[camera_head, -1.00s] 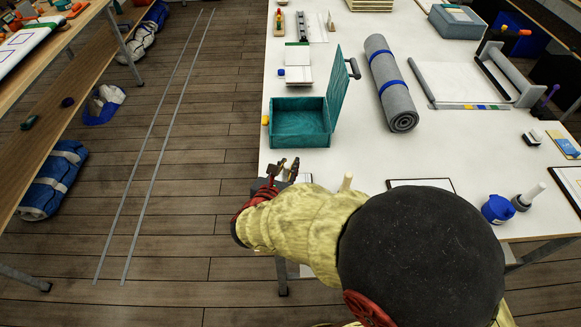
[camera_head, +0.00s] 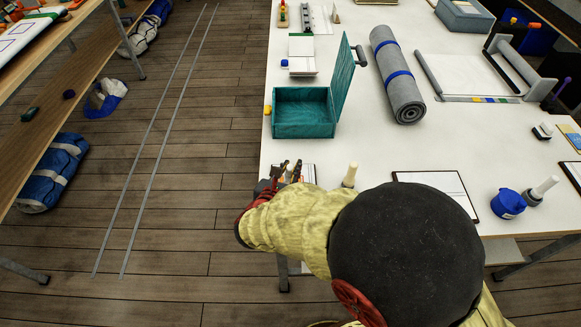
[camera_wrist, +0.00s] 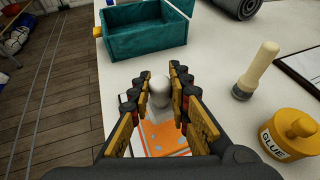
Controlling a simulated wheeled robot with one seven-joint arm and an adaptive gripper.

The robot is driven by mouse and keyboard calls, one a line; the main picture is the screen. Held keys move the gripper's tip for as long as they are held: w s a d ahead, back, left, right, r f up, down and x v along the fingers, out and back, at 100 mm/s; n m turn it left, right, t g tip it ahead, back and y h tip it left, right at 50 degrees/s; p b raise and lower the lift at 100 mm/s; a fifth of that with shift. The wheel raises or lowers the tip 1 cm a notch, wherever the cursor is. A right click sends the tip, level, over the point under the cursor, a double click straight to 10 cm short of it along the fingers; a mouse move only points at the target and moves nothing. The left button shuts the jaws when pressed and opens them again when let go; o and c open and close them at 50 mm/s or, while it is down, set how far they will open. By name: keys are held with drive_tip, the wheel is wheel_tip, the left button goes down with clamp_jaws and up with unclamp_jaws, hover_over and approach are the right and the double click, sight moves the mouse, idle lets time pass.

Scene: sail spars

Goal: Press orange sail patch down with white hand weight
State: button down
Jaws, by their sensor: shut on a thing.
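The white hand weight (camera_wrist: 158,98), with a round pale knob on top, is between the two fingers of my gripper (camera_wrist: 159,80) in the wrist view. My gripper is shut on it. The orange sail patch (camera_wrist: 165,139) lies on a pale sheet below the weight, partly hidden by the weight and fingers. I cannot tell whether the weight touches the patch. In the head view my gripper (camera_head: 288,172) is over the table's near left edge, and the weight is mostly hidden there.
A teal open box (camera_wrist: 146,38) stands just beyond my gripper. To the right are a wooden-handled tool (camera_wrist: 256,70) and a yellow glue pot (camera_wrist: 289,135). A grey roll (camera_head: 397,80) and a clipboard (camera_head: 437,184) lie farther right. The table's left edge is close.

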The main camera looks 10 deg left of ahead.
sight(289, 177)
drive_tip(key=shift+f+b, duration=1.45)
drive_tip(key=shift+f, duration=0.15)
idle(6.4)
